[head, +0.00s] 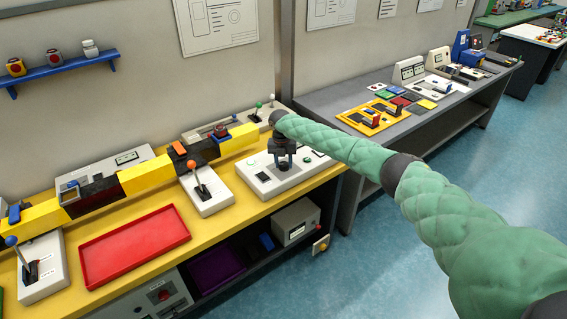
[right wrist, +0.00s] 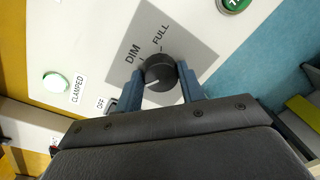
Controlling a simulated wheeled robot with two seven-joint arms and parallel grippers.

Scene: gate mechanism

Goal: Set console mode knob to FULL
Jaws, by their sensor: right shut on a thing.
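The white console (head: 258,184) stands at the right end of the yellow bench. Its black round mode knob (right wrist: 159,69) sits on a grey patch, with DIM and FULL printed beyond it and OFF to its lower left. A short white mark shows at the knob's lower-left side, facing away from FULL. My right gripper (head: 283,166) reaches down onto the console. In the right wrist view, its two blue-grey fingers (right wrist: 160,80) are closed on either side of the knob. My left gripper is out of view.
A green-white button (right wrist: 56,83) labelled CLAMPED and another green button (right wrist: 234,3) flank the knob. An orange-topped lever (head: 198,188) and a red tray (head: 135,244) are left of the console.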

